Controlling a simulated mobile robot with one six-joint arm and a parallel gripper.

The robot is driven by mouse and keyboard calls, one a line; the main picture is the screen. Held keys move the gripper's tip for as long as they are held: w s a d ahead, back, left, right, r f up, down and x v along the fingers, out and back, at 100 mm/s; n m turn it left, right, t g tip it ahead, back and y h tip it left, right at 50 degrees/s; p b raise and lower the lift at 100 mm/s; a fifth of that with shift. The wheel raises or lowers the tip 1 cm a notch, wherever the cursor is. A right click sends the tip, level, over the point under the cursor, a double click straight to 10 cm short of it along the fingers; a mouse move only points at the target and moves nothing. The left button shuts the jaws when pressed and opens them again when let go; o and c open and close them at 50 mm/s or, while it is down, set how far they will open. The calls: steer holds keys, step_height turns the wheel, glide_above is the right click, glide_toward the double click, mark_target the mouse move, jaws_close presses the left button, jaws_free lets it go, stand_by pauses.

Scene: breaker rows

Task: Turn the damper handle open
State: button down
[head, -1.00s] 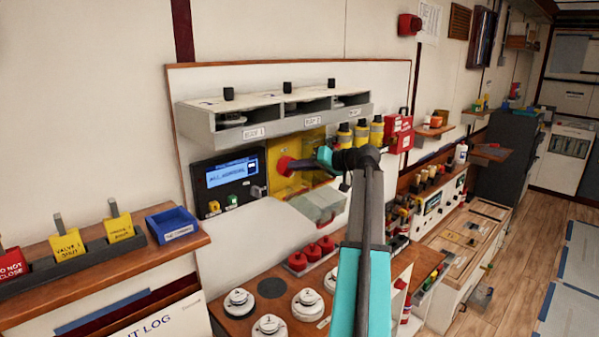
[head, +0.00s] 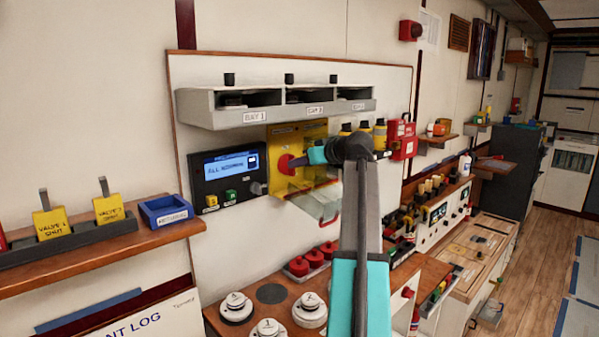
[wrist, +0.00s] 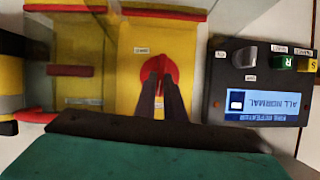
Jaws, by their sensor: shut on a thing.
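The damper handle is a round red piece (head: 284,163) on a yellow panel (head: 298,132), right of a dark box with a lit screen. My gripper (head: 297,162) reaches it from the right in the head view, and the arm covers part of the panel. In the wrist view the red handle (wrist: 157,66) shows behind the two dark fingers of my gripper (wrist: 160,80). The fingers are close together at the handle's middle and shut on it. The part between the fingertips is mostly hidden. Small labels near the handle are too small to read.
A clear flap (head: 318,203) hangs out below the yellow panel. The dark screen box (head: 228,178) with buttons is close on the left. A grey three-bay shelf (head: 275,117) juts out above. Red and white knobs stand on the wooden counter (head: 272,291) below.

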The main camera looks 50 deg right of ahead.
steer(key=shift+a+n+h+b, duration=0.1)
steer(key=shift+n+h+b, duration=0.2)
steer(key=shift+n+b, duration=0.15)
steer(key=c, duration=1.8)
jaws_free()
steer(key=shift+c, duration=0.2)
steer(key=shift+s, duration=0.1)
steer(key=b+v, duration=0.2)
steer(key=v, duration=1.1)
steer(key=shift+s+r, duration=0.25)
steer(key=shift+s, duration=0.05)
steer(key=shift+s, duration=0.1)
